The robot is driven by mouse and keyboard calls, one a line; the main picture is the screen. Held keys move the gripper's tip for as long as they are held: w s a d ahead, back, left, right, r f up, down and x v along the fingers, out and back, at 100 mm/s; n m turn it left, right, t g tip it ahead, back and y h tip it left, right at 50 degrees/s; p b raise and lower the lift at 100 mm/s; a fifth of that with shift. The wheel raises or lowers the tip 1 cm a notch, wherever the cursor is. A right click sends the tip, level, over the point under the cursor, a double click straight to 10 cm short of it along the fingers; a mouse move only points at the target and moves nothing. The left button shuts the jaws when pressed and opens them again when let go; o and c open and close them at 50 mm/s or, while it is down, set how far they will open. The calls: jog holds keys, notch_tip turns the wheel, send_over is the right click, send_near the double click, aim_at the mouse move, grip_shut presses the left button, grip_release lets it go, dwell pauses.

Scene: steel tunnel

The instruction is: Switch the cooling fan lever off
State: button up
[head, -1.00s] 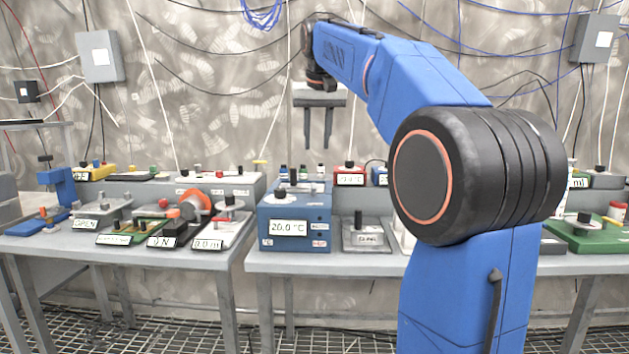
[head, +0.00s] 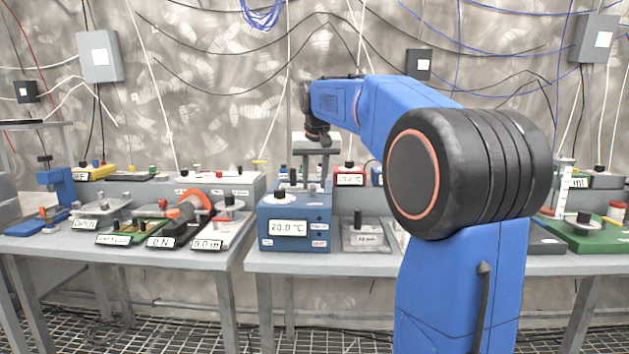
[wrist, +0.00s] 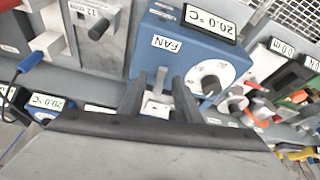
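The blue box (head: 267,232) with a 20.0 °C display stands on the right bench in the head view. In the wrist view the same blue box (wrist: 182,47) appears upside down, with a FAN label (wrist: 166,44) and a white round dial (wrist: 210,80). A small pale lever (wrist: 160,80) on a white base (wrist: 156,106) sits near that label. My gripper (wrist: 157,96) is open, one dark finger on each side of the lever, with visible gaps. In the head view my gripper (head: 303,177) points down over the box top.
A grey box with a black knob (head: 362,237) stands just right of the blue box. Small bottles and a red display box (head: 350,177) are behind. The left bench (head: 200,258) holds several devices. My arm hides part of the right bench.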

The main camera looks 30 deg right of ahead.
jog(key=shift+c, duration=0.7)
grip_shut()
jog(key=shift+w+a+m+h, duration=0.1)
jog(key=shift+a+m+h, duration=0.1)
jog(key=shift+m, duration=0.35)
jog(key=shift+w+a+m+h, duration=0.1)
jog(key=shift+a+m+h, duration=0.1)
jog(key=shift+m, duration=0.35)
jog(key=shift+o, duration=0.7)
grip_release()
jog(key=shift+g, duration=0.3)
jog(key=v, duration=1.7)
jog(key=shift+r, duration=0.2)
jog(key=shift+s, duration=0.15)
